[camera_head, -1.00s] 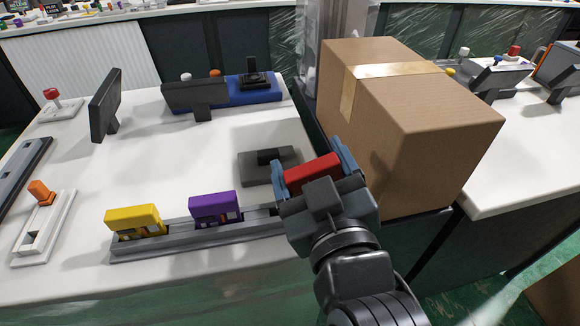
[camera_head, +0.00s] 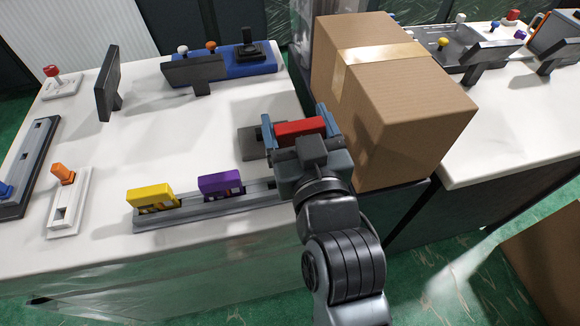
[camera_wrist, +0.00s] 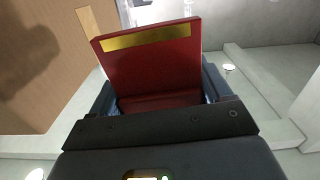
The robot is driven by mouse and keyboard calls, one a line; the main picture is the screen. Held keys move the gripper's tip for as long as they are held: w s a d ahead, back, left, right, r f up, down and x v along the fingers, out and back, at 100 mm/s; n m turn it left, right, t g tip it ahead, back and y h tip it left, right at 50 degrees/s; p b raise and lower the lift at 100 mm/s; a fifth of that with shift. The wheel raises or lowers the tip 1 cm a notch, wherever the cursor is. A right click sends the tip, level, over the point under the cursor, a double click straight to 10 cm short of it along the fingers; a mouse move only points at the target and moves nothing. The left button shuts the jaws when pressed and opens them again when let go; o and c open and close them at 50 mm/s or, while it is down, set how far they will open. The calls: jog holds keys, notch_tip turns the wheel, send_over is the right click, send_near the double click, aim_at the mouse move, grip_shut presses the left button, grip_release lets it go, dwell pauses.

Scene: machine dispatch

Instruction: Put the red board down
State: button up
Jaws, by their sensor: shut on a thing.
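The red board (camera_head: 300,128) is held between the two fingers of my gripper (camera_head: 297,133), at the right end of the white counter (camera_head: 110,215). In the wrist view the red board (camera_wrist: 152,65) stands up between the blue-grey fingers, with a gold strip along its edge. My gripper is shut on it. A grey rail (camera_head: 165,219) along the front of the counter holds a yellow board (camera_head: 150,195) and a purple board (camera_head: 220,183). The rail's right end is hidden behind my gripper. A dark grey block (camera_head: 250,143) lies just left of the red board, partly hidden.
A large cardboard box (camera_head: 400,110) stands close on the right of my gripper. Small screens (camera_head: 195,74), a blue joystick panel (camera_head: 245,63) and a white switch with an orange lever (camera_head: 66,200) stand on the counter. The counter's middle is clear.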

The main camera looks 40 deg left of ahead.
jog(key=shift+m, duration=0.3)
jog(key=f, duration=0.2)
jog(key=a+f, duration=0.1)
jog(key=f, duration=0.1)
jog(key=a+f, duration=0.1)
jog(key=f, duration=0.1)
jog(key=shift+a+f, duration=0.1)
jog(key=shift+f, duration=0.05)
jog(key=shift+f+b, duration=0.55)
jog(key=shift+f, duration=1.5)
jog(key=shift+f, duration=0.25)
jog(key=o, duration=1.1)
jog(key=shift+r, duration=0.1)
jog(key=shift+s+r, duration=0.1)
jog(key=shift+r, duration=0.05)
jog(key=shift+b+v, duration=1.6)
jog(key=shift+v, duration=4.45)
